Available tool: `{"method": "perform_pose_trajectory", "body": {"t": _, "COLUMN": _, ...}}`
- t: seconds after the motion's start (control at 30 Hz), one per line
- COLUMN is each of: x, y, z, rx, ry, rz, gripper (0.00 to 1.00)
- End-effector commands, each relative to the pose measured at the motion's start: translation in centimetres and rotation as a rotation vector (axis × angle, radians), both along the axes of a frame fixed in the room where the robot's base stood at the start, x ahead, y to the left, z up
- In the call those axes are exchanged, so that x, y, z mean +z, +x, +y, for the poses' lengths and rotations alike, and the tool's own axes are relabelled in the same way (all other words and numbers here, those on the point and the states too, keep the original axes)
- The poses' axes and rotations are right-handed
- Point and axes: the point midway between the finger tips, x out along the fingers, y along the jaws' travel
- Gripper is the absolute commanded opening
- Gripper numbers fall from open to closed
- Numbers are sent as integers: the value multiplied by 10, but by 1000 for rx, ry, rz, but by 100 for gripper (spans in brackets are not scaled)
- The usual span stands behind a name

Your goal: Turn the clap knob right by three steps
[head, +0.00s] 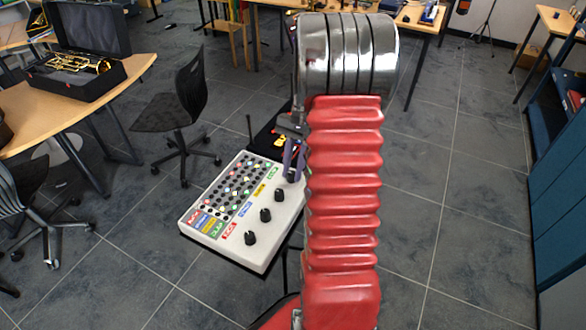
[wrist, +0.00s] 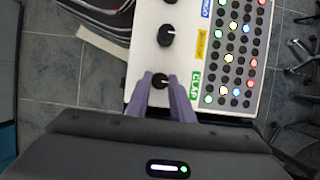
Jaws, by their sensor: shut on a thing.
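The drum machine (head: 215,222) is a white box with several black knobs, coloured labels and lit buttons. In the wrist view the clap knob (wrist: 160,81) is black and sits beside the green CLAP label (wrist: 197,80), at the end of the knob row. My gripper (wrist: 163,88) has two purple fingers, one on each side of this knob, shut on it. In the head view my gripper (head: 291,172) is at the far right corner of the box, and the clap knob is mostly hidden there. I cannot read the knob's pointer clearly.
Another knob (wrist: 166,36) stands close to the clap knob, by a yellow label. Lit buttons (wrist: 232,55) lie on the label's other side. A black chair (head: 180,95) and a desk with an open instrument case (head: 75,75) stand at the left. Tiled floor is clear at the right.

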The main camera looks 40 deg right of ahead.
Motion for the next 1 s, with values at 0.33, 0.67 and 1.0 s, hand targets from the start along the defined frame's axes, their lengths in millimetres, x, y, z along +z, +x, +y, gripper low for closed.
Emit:
{"method": "perform_pose_trajectory", "body": {"t": 0.33, "x": 1, "y": 0, "z": 0, "rx": -58, "ry": 0, "rz": -2, "gripper": 0}}
{"method": "perform_pose_trajectory", "body": {"t": 0.67, "x": 0, "y": -2, "z": 0, "rx": -263, "ry": 1, "rz": -2, "gripper": 0}}
{"method": "perform_pose_trajectory", "body": {"t": 1.0, "x": 1, "y": -4, "z": 0, "rx": -578, "ry": 1, "rz": -3, "gripper": 0}}
